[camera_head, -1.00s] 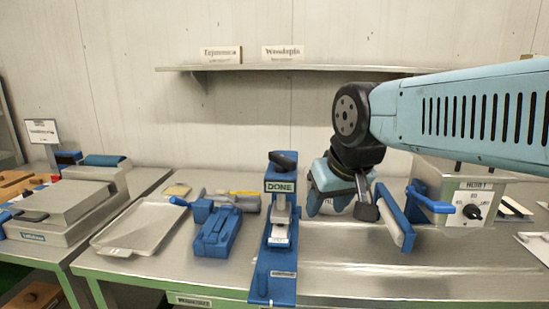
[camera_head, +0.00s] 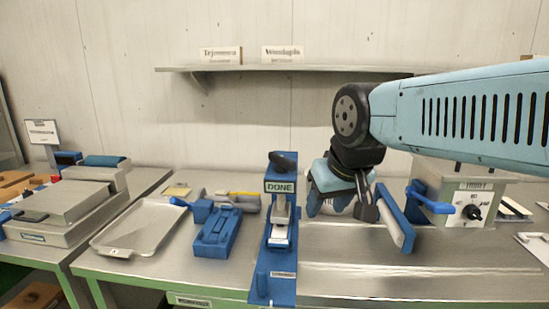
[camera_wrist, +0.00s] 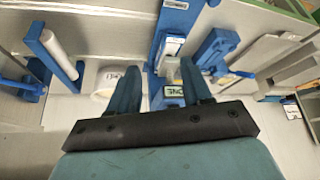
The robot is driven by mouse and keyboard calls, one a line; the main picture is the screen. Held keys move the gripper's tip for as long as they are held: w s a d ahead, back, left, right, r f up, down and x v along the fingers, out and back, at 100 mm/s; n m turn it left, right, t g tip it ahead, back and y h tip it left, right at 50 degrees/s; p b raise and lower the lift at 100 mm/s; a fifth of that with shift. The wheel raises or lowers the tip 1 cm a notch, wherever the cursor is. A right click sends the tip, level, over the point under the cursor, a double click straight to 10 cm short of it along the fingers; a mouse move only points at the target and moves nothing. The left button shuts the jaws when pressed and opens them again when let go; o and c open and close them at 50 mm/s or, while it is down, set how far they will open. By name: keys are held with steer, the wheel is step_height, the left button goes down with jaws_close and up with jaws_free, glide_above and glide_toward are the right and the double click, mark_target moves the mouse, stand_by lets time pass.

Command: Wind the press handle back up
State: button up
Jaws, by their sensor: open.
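The blue press (camera_head: 273,285) stands upright near the middle of the bench, with a "DONE" sign (camera_head: 280,187) on its front. Its black handle (camera_head: 284,161) sits at the top, apart from my gripper. My gripper (camera_head: 317,203) is to the right of the press, under my bent wrist, and points downward. In the wrist view my gripper (camera_wrist: 160,85) is open, with its two dark blue fingers spread apart and nothing held. The press's "DONE" sign (camera_wrist: 170,90) shows between the fingers in that view. The handle cannot be made out there.
Close right of my gripper stands a blue frame with a pale roller (camera_head: 396,222), then a grey dial box (camera_head: 468,208) with a blue lever. A blue fixture (camera_head: 216,233) and a metal tray (camera_head: 138,228) lie left of the press. The front right bench is clear.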

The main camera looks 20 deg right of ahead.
step_height(320, 180, up, 14)
steer(key=n+g, duration=0.4)
steer(key=g, duration=0.2)
glide_above(282, 156)
steer(key=f, duration=1.4)
steer(key=shift+s, duration=0.2)
jaws_close()
